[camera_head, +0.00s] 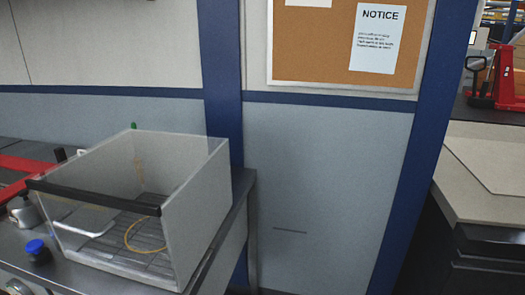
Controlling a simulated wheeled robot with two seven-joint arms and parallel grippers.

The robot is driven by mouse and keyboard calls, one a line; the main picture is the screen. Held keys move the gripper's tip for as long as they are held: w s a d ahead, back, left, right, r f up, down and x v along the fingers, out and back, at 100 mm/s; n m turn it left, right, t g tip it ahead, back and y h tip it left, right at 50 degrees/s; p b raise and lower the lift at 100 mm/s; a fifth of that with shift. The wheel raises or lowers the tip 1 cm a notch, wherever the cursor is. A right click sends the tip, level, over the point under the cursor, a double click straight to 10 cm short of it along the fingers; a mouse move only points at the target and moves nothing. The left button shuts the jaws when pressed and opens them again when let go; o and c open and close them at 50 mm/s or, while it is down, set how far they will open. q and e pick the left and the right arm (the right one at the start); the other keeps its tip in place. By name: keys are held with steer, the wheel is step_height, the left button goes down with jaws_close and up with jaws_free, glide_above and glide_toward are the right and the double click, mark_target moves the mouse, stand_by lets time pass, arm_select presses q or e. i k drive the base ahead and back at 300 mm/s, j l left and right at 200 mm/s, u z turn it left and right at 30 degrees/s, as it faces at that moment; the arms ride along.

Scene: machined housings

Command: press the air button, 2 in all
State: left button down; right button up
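A blue round-topped button or knob (37,247) sits on a dark base on the metal bench at the lower left, in front of a clear-walled box (195,215). I cannot tell for sure whether it is the air button. A small green tip (133,126) shows behind the box's far wall; its lower part is hidden. Neither of my grippers is in view.
The box has a black front bar (95,198), a slatted floor and a yellow ring (145,235) inside. A grey metal piece (22,211) and red bars (15,168) are at the left. The bench ends right of the box; a pale counter (485,190) stands far right.

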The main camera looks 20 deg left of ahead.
mark_target(34, 246)
steer(key=u, duration=2.15)
